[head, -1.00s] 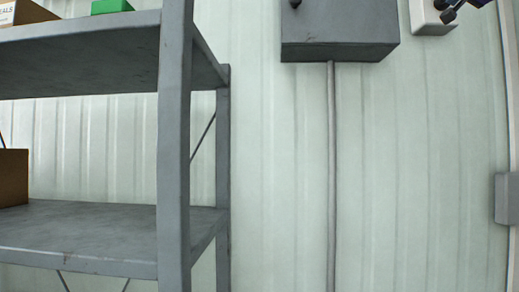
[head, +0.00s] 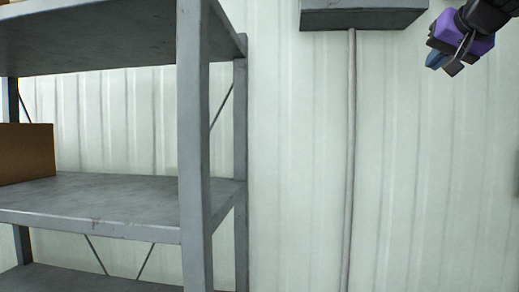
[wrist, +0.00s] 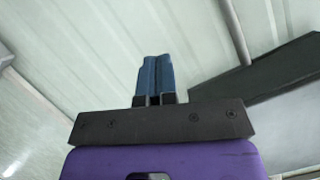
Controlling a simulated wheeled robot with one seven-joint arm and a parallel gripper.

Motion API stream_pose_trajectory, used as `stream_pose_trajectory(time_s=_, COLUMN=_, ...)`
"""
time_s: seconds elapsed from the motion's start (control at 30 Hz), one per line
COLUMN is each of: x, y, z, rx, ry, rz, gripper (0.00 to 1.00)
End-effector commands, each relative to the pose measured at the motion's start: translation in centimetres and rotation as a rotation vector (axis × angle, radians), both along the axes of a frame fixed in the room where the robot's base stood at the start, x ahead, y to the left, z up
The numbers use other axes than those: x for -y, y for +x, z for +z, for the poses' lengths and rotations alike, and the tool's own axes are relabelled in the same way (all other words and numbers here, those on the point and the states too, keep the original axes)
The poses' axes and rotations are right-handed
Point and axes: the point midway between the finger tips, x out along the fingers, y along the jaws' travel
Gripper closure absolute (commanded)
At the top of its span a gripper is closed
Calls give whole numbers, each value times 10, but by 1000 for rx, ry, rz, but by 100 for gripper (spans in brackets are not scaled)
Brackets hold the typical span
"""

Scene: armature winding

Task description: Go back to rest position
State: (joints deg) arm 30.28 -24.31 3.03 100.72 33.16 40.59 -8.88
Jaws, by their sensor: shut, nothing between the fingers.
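My gripper (head: 440,64) is at the upper right of the head view, with a purple body and blue fingertips pointing down and left. It is raised in front of the pale wall and apart from everything else. In the wrist view my gripper (wrist: 154,76) shows its two blue fingers side by side, touching, with nothing between them.
A grey metal shelf rack (head: 195,150) fills the left of the head view, with a brown box (head: 26,153) on its middle shelf. A grey wall box (head: 362,14) with a vertical pipe (head: 350,150) hangs on the corrugated wall (head: 295,170).

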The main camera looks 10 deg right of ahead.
Motion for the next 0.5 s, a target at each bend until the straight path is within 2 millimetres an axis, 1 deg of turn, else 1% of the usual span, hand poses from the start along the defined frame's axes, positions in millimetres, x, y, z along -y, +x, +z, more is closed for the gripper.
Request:
stream_pose_trajectory(time_s=0.03, x=-19, y=-9, z=-29, rx=-62, ry=-7, rz=37, gripper=100)
stream_pose_trajectory(time_s=0.07, x=-28, y=-14, z=-46, rx=-100, ry=-14, rz=56, gripper=100)
stream_pose_trajectory(time_s=0.1, x=-39, y=-22, z=-69, rx=-150, ry=-22, rz=80, gripper=100)
stream_pose_trajectory(time_s=0.17, x=-55, y=-35, z=-102, rx=-223, ry=-40, rz=117, gripper=100)
stream_pose_trajectory(time_s=0.2, x=-64, y=-45, z=-125, rx=-272, ry=-53, rz=142, gripper=100)
stream_pose_trajectory(time_s=0.27, x=-77, y=-61, z=-158, rx=-343, ry=-76, rz=179, gripper=100)
stream_pose_trajectory(time_s=0.3, x=-86, y=-73, z=-180, rx=-391, ry=-93, rz=204, gripper=100)
stream_pose_trajectory(time_s=0.37, x=-96, y=-91, z=-213, rx=-460, ry=-122, rz=239, gripper=100)
stream_pose_trajectory(time_s=0.4, x=-101, y=-104, z=-234, rx=-505, ry=-141, rz=263, gripper=100)
stream_pose_trajectory(time_s=0.5, x=-111, y=-134, z=-281, rx=-603, ry=-191, rz=315, gripper=100)
